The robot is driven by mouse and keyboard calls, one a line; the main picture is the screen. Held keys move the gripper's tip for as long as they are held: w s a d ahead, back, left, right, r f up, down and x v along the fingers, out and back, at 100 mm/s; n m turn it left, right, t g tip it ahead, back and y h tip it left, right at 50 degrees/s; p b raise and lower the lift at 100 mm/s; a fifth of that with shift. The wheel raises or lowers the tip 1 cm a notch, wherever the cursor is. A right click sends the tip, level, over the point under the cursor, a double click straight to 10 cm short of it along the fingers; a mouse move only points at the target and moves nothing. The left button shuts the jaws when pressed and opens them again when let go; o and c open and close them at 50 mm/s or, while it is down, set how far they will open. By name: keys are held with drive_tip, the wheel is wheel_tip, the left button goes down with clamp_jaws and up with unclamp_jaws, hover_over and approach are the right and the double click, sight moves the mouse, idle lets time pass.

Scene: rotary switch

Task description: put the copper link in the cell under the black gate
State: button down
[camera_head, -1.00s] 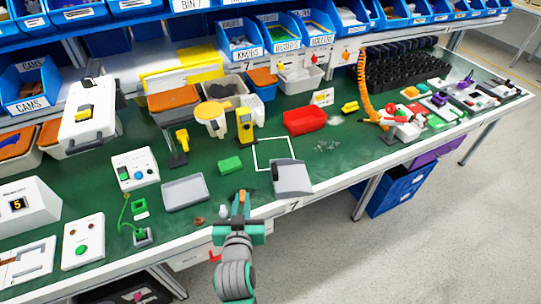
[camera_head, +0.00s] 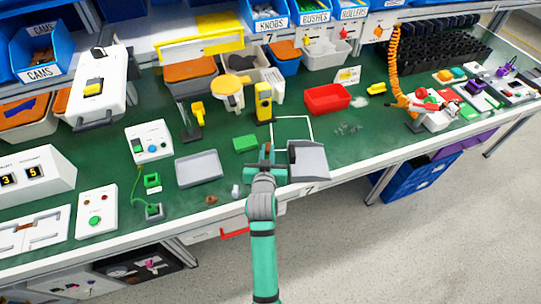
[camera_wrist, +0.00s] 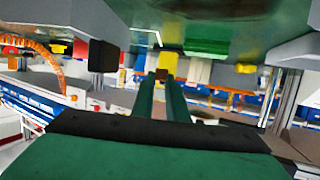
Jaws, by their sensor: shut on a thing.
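My gripper (camera_head: 266,158) is above the front part of the green bench, just left of a grey sloped bin (camera_head: 309,161). Its fingers are shut on a small copper-brown piece, which appears to be the copper link (camera_head: 268,147). In the wrist view the piece (camera_wrist: 162,74) shows between the two green fingertips (camera_wrist: 162,80). I cannot make out a black gate or its cell with certainty. A dark block (camera_wrist: 102,56) shows at left in the wrist view, but I cannot tell what it is.
A grey tray (camera_head: 198,168) and a green block (camera_head: 245,143) lie left of the gripper. A yellow upright device (camera_head: 263,102) and a red bin (camera_head: 327,98) stand behind. A white-outlined square (camera_head: 292,128) is bare. Black racks (camera_head: 420,65) stand at the back right.

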drive_tip(key=w+f, duration=0.2)
drive_tip(key=f, duration=0.1)
drive_tip(key=shift+w+d+f, duration=0.2)
drive_tip(key=shift+w+d, duration=0.15)
drive_tip(key=shift+d, duration=0.05)
drive_tip(key=shift+w+f, duration=0.1)
drive_tip(key=shift+f, duration=1.5)
drive_tip(key=shift+f, duration=0.1)
drive_tip(key=c, duration=1.7)
unclamp_jaws()
drive_tip(key=shift+c, duration=0.2)
